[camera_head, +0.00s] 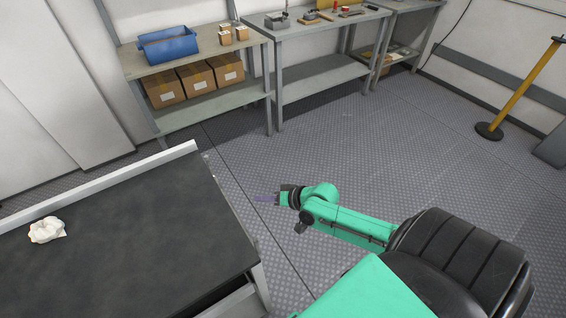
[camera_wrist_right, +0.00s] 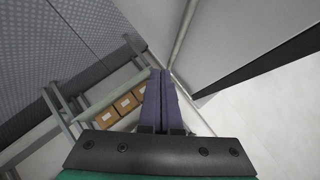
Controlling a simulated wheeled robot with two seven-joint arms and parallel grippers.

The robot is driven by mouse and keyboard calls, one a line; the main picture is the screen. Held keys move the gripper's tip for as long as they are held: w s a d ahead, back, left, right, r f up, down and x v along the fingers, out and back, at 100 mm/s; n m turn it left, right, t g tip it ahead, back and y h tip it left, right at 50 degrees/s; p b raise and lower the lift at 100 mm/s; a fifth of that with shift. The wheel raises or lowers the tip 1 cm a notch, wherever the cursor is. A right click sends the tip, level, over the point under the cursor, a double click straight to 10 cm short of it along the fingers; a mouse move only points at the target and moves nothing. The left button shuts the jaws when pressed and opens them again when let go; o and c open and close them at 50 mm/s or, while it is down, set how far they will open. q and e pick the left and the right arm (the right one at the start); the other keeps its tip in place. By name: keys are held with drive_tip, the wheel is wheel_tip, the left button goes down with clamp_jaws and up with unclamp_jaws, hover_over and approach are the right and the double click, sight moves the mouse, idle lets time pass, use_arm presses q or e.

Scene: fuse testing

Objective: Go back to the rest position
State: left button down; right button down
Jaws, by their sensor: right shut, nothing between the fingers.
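My right gripper (camera_head: 265,198) shows in the head view at the end of my green right arm, over the floor just right of the dark table. Its purple fingers point left toward the table and look apart from it. In the right wrist view the two purple fingers (camera_wrist_right: 161,100) lie together, shut with nothing between them. My left gripper is in neither view.
The dark-topped table (camera_head: 140,250) fills the lower left, with a crumpled white item (camera_head: 46,230) on it. Shelving at the back holds a blue bin (camera_head: 168,46) and cardboard boxes (camera_head: 196,80). A yellow post (camera_head: 528,80) stands at right. The middle floor is clear.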

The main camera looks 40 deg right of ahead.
drive_tip(key=v, duration=0.5)
drive_tip(key=s+d+f+g+h, duration=0.1)
drive_tip(key=s+d+f+h, duration=0.2)
drive_tip(key=f, duration=0.4)
drive_tip(key=s+d+f+g+h, duration=0.1)
drive_tip(key=s+d+f, duration=0.3)
drive_tip(key=d+f, duration=0.15)
drive_tip(key=s+d+f+g+h, duration=0.1)
drive_tip(key=s+d+f+h, duration=0.2)
drive_tip(key=f, duration=0.4)
drive_tip(key=s+a+f+n+g, duration=0.2)
drive_tip(key=s+a+f, duration=0.1)
drive_tip(key=s+f, duration=0.2)
drive_tip(key=s+a+f+n+g, duration=0.2)
drive_tip(key=s+a+f, duration=0.2)
drive_tip(key=s, duration=0.5)
drive_tip(key=s+a+f+n+g+y, duration=0.1)
drive_tip(key=s+a+f+n+g, duration=0.1)
drive_tip(key=s+a+f, duration=0.2)
drive_tip(key=s+f, duration=0.3)
drive_tip(key=shift+s+a+n, duration=0.2)
drive_tip(key=shift+a+n, duration=0.05)
drive_tip(key=shift+n, duration=0.15)
